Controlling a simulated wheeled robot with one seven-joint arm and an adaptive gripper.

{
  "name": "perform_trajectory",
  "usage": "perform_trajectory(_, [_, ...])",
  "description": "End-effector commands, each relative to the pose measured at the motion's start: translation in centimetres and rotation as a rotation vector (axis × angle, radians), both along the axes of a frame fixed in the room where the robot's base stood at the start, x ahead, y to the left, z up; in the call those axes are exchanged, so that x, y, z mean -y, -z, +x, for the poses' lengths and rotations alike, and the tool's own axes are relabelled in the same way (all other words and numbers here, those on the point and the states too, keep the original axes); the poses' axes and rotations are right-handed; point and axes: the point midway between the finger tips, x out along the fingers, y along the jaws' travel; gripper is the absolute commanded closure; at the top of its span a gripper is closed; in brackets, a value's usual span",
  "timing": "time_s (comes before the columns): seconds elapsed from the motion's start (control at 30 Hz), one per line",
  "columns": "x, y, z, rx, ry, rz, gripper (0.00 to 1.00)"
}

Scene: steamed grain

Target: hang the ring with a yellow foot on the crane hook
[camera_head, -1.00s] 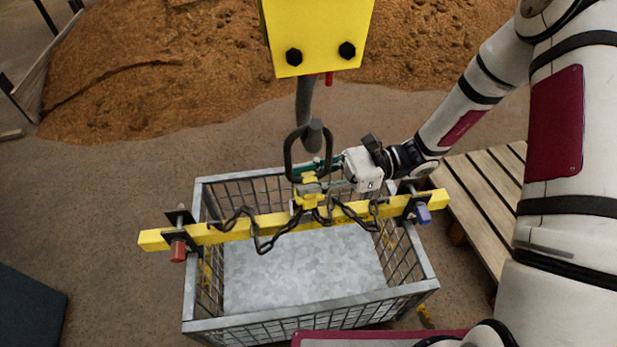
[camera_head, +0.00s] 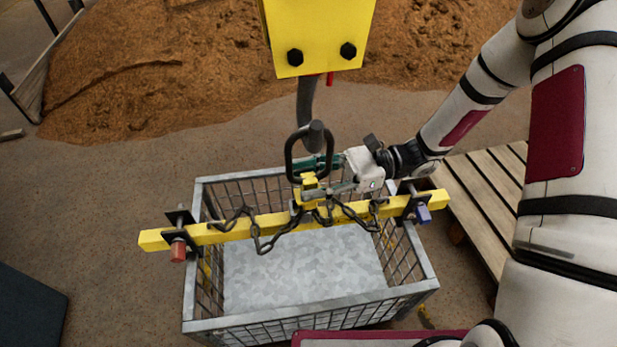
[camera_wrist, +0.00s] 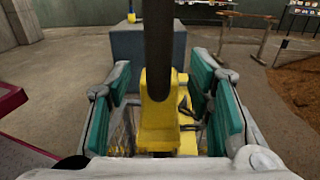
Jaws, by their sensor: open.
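The dark ring (camera_head: 290,160) stands upright on its yellow foot (camera_head: 310,181), above the middle of the yellow beam. The grey crane hook (camera_head: 306,100) comes down to the ring, and its rounded tip overlaps the ring's upper opening. I cannot tell whether the ring bears on the hook. My gripper (camera_head: 325,175) reaches in from the right and is open around the foot. In the wrist view, the teal-padded fingers (camera_wrist: 165,100) stand apart on either side of the yellow foot (camera_wrist: 158,125), with the dark ring bar (camera_wrist: 158,45) rising between them.
The yellow beam (camera_head: 265,225) carries dark chains (camera_head: 262,238) and lies across a grey mesh crate (camera_head: 310,325). The yellow hook block (camera_head: 318,35) hangs above. A wooden pallet (camera_head: 485,200) is at right, and a brown grain heap (camera_head: 150,70) lies behind.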

Motion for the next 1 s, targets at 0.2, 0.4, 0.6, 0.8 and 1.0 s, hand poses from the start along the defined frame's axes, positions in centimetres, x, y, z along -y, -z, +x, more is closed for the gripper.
perform_trajectory(0.2, [3.2, 0.0, 1.0, 0.001, 0.004, 0.0, 0.53])
perform_trajectory(0.4, [7.1, 0.0, 2.2, 0.002, 0.004, 0.002, 0.53])
perform_trajectory(0.6, [10.0, 0.0, 3.0, 0.001, 0.001, 0.002, 0.53])
perform_trajectory(0.8, [11.2, 0.0, 3.2, 0.0, 0.0, 0.002, 0.53])
perform_trajectory(1.0, [11.2, -0.4, 3.1, 0.01, -0.009, -0.005, 0.53])
